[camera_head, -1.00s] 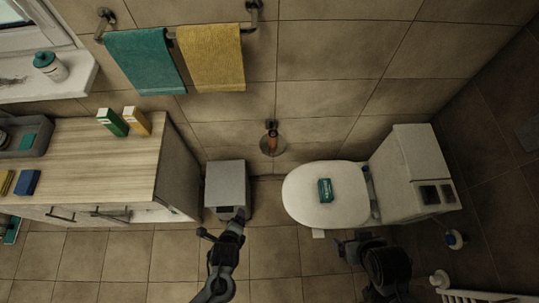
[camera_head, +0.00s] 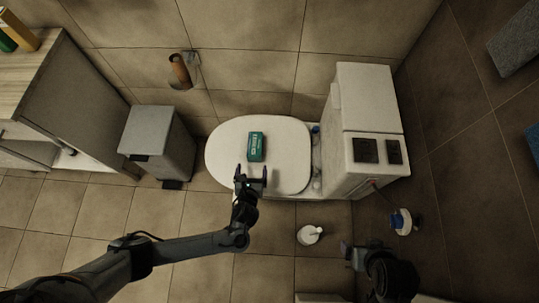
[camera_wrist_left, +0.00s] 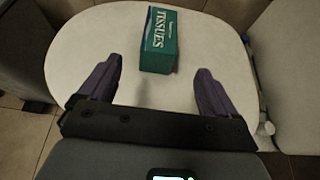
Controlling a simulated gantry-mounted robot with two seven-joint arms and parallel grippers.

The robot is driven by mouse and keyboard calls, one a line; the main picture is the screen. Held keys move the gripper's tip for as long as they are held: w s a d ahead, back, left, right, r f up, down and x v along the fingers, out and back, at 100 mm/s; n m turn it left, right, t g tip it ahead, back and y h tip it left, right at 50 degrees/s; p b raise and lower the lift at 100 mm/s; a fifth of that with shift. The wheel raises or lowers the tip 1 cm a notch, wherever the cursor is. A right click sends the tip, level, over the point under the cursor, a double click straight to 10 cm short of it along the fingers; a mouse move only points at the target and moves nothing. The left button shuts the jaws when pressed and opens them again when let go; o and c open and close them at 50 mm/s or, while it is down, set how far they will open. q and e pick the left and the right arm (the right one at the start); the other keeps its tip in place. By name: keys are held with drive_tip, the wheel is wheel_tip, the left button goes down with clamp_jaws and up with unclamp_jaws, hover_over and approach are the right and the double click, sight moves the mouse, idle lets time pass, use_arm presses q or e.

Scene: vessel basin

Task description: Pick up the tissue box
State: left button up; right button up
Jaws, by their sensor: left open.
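The tissue box (camera_head: 256,146) is a small green box lying on the closed white toilet lid (camera_head: 225,150). In the left wrist view the tissue box (camera_wrist_left: 160,40) shows the word TISSUES on its side. My left gripper (camera_head: 250,174) is open and empty, just in front of the box. In the left wrist view its two fingers (camera_wrist_left: 157,82) stand apart, with the box beyond them and between their lines, not touching. My right gripper (camera_head: 352,250) is at the lower right, away from the box; its jaws are too dark and small to read.
The toilet tank (camera_head: 365,105) stands right of the lid. A grey bin (camera_head: 158,140) and a cabinet (camera_head: 60,90) are on the left. A white bottle (camera_head: 310,235) and a blue-and-white bottle (camera_head: 401,221) stand on the floor. A paper holder (camera_head: 180,70) is on the wall.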

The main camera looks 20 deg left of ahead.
sight(255, 145)
use_arm(q)
drive_tip(key=w, duration=0.1)
drive_tip(key=a+b, duration=0.1)
drive_tip(key=w+a, duration=0.1)
drive_tip(key=shift+w+f+t, duration=0.25)
drive_tip(key=shift+w+t, duration=0.05)
drive_tip(key=b+x, duration=0.2)
drive_tip(key=x, duration=0.1)
drive_tip(key=b+x, duration=0.1)
drive_tip(key=x, duration=0.1)
drive_tip(key=shift+w+d+r, duration=0.1)
drive_tip(key=shift+w+d, duration=0.1)
drive_tip(key=shift+d, duration=0.15)
drive_tip(key=shift+w+a, duration=0.1)
drive_tip(key=shift+w, duration=0.1)
drive_tip(key=shift+w+f+b, duration=0.25)
drive_tip(key=shift+w+b, duration=0.1)
drive_tip(key=shift+b, duration=0.05)
drive_tip(key=b+x, duration=0.2)
drive_tip(key=x, duration=0.2)
drive_tip(key=shift+d+b, duration=0.2)
drive_tip(key=shift+b, duration=0.15)
drive_tip(key=shift+w, duration=0.35)
use_arm(e)
wheel_tip(255, 145, down, 9)
drive_tip(key=a, duration=0.1)
drive_tip(key=shift+a, duration=0.15)
drive_tip(key=shift+r, duration=0.1)
use_arm(q)
drive_tip(key=c, duration=1.1)
